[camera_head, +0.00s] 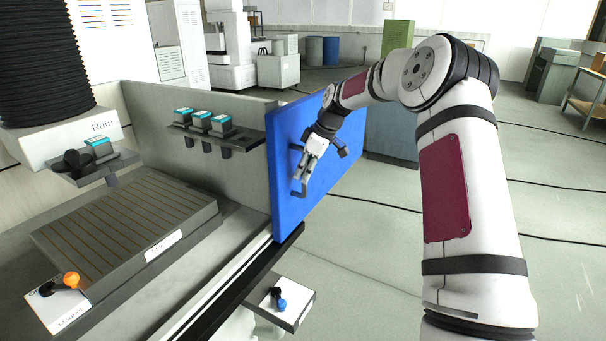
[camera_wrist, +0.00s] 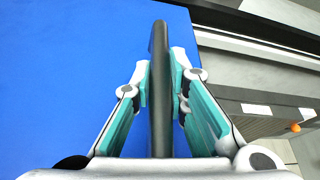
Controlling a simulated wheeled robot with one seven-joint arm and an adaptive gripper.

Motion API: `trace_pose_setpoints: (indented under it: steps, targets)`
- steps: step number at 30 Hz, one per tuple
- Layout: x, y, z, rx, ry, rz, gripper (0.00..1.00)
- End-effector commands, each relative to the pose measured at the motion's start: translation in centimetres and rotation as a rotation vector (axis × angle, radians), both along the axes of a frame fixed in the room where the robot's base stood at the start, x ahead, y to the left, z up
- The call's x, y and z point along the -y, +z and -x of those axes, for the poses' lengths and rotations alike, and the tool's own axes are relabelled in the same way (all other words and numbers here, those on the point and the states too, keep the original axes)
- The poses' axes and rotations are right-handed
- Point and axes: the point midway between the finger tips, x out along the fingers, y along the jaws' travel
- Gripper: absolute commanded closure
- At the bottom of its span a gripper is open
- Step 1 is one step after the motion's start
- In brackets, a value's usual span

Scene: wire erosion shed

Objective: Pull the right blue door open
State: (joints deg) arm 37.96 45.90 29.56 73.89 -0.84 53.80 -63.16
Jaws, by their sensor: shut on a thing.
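The blue door (camera_head: 290,215) stands upright at the far end of the machine's dark rail, in the middle of the head view. It fills the left of the wrist view (camera_wrist: 60,70). A dark bar handle (camera_head: 297,192) is fixed to its face. My gripper (camera_head: 301,180) is at the handle, with its fingers on both sides of it. In the wrist view the handle (camera_wrist: 160,60) runs between the teal finger pads of my gripper (camera_wrist: 163,90), which is shut on it. Part of the handle is hidden by the fingers in the head view.
A slotted worktable (camera_head: 130,225) lies left of the door, with a shelf (camera_head: 245,138) of teal-topped holders behind it. A dark rail (camera_head: 235,290) runs along the machine's front. A small panel with a blue knob (camera_head: 282,304) juts out. Floor to the right is mostly clear, with cables.

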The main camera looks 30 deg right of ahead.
Motion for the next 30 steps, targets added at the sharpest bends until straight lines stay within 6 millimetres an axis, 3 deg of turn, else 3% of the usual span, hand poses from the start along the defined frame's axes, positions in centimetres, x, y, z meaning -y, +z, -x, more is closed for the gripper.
trace_pose_setpoints:
  steps: [2,3,5,6,17,20,30]
  targets:
    - [0.0,0.0,0.0,0.000,0.001,0.000,1.00]
    - [0.0,0.0,0.0,0.000,0.001,0.000,0.81]
    - [0.0,0.0,0.0,0.000,0.000,0.000,0.67]
    - [0.0,0.0,0.0,0.000,0.001,0.000,0.65]
    - [0.1,0.4,0.1,0.001,0.000,0.001,0.65]
    - [0.4,1.5,0.4,0.001,-0.001,0.001,0.65]
    - [2.2,7.7,2.2,0.003,-0.001,0.001,0.65]
